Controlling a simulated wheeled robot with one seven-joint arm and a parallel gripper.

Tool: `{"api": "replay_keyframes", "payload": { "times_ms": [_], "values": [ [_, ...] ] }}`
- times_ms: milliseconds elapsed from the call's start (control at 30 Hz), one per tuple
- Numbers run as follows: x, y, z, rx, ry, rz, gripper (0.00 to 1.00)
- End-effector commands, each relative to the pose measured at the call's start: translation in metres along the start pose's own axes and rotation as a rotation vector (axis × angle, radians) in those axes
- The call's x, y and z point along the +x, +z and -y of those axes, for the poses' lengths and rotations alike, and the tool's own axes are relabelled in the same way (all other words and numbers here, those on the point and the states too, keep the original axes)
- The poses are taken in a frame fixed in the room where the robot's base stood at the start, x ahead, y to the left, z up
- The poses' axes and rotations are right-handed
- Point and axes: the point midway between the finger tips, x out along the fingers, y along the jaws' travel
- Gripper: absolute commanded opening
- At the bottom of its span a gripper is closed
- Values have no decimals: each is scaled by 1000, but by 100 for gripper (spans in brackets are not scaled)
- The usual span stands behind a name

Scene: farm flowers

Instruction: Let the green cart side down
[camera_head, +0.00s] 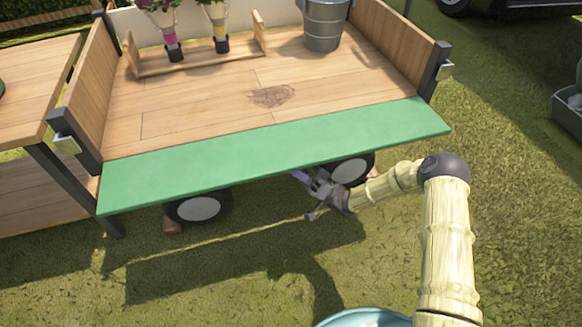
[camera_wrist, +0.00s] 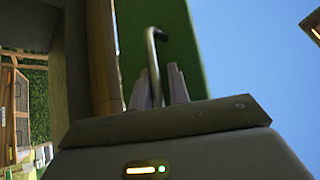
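The green cart side (camera_head: 275,153) is folded outward along the near edge of the wooden cart bed (camera_head: 205,98). It lies nearly flat, tilted a little outward. My gripper (camera_head: 303,178) is below it, close to its underside and by the right wheel. In the wrist view, the green side (camera_wrist: 175,35) fills the upper middle. A dark bent metal handle (camera_wrist: 151,62) rises between the two pale fingers of my gripper (camera_wrist: 161,85). The fingers are close around the handle, but I cannot tell whether they press on it.
The cart bed carries a metal bucket (camera_head: 324,25) and a wooden rack (camera_head: 200,62) with flower bunches. Cart wheels (camera_head: 198,208) stand under the green side. A wooden table (camera_head: 30,85) adjoins at the left. Grass in front is clear; a grey bin (camera_head: 568,112) is far right.

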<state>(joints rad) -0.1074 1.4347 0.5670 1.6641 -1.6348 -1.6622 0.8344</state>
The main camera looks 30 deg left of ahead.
Motion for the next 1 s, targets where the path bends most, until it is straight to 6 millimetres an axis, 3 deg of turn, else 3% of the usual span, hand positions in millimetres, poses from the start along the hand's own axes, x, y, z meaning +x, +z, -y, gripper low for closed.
{"api": "replay_keyframes", "payload": {
  "times_ms": [167,800,1000],
  "values": [
    [-23,-4,1,-3,3,-5,20],
    [-149,0,0,1,6,-1,20],
    [-171,1,0,3,4,0,20]
  ]
}}
